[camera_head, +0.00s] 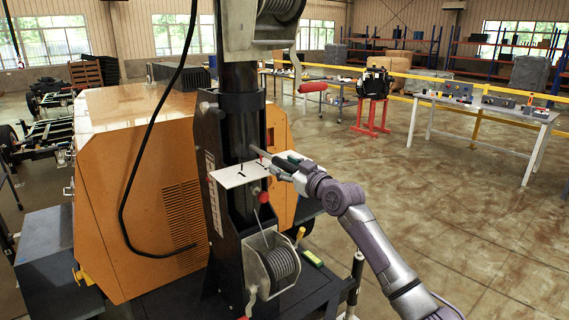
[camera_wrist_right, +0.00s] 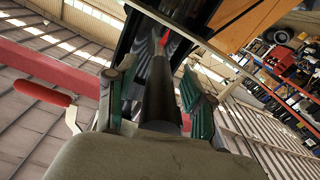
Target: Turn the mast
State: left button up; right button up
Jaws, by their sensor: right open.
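The mast (camera_head: 238,120) is a dark upright column in the middle of the head view, passing through a black base frame with a white plate (camera_head: 236,172) on it. A bar (camera_head: 262,153) sticks out from the mast toward my right gripper (camera_head: 284,165). In the right wrist view, a dark round bar (camera_wrist_right: 160,95) runs between the green-padded fingers of my right gripper (camera_wrist_right: 158,88). The fingers are open, one on each side of the bar with gaps. A small red tip (camera_wrist_right: 165,37) shows farther along it. My left gripper is not in view.
A winch (camera_head: 275,265) with a wound cable sits low on the frame, with another above. A red-handled crank (camera_head: 313,87) juts right; its red grip shows in the wrist view (camera_wrist_right: 42,93). An orange cabinet (camera_head: 130,190) stands left. Open floor lies right.

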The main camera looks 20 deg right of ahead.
jog(key=shift+w, duration=0.2)
grip_shut()
jog(key=shift+a, duration=0.1)
dwell(0.4)
